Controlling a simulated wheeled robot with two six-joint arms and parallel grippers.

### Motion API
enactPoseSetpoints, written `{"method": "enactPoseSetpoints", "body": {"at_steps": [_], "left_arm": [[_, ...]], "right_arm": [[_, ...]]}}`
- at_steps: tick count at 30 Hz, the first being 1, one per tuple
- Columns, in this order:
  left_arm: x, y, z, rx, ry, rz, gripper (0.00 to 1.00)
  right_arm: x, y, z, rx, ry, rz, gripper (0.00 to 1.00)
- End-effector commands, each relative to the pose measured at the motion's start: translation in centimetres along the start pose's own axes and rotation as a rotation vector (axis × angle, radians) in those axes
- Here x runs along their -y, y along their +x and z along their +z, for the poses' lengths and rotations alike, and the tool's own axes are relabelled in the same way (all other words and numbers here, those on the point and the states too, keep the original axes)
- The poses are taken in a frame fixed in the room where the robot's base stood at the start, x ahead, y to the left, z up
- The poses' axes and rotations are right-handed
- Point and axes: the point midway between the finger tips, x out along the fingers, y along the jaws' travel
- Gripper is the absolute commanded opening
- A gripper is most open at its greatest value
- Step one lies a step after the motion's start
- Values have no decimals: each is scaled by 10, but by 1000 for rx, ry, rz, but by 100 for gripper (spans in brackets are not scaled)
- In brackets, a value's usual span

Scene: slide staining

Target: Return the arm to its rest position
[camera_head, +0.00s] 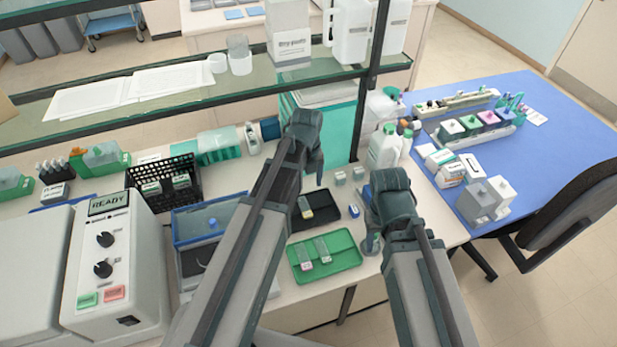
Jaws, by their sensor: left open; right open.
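My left arm reaches up from the bottom centre, and its gripper (317,172) is open and points down over the back of the bench. It holds nothing that I can see. My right arm comes up from the bottom right, and its gripper (366,222) is open at the bench's right side. It is beside the green tray (345,262), with no object seen between its fingers. The green tray holds two glass slides (322,248). A black tray (325,217) with a small slide lies behind it, partly hidden by my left arm.
A glass shelf (180,98) on a dark post (375,50) spans the bench's back. White bottles (384,148) stand behind my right gripper. A white device (115,260) reading READY and a black rack (165,187) stand left. A blue table (560,150) is at right.

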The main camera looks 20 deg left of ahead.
Motion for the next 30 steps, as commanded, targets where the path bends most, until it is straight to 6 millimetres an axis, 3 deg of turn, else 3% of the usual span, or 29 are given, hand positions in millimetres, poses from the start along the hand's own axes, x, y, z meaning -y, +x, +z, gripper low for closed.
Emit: {"method": "enactPoseSetpoints", "body": {"at_steps": [8, 11, 30], "left_arm": [[0, 1, -2, 0, -18, 1, 74], [2, 6, -12, 0, -111, 6, 74], [12, 50, -136, 76, -1543, 43, 74]], "right_arm": [[0, 1, 0, 0, 0, 0, 50], [0, 6, 0, 0, 0, 0, 50], [5, 51, -3, 0, -4, 1, 50]]}}
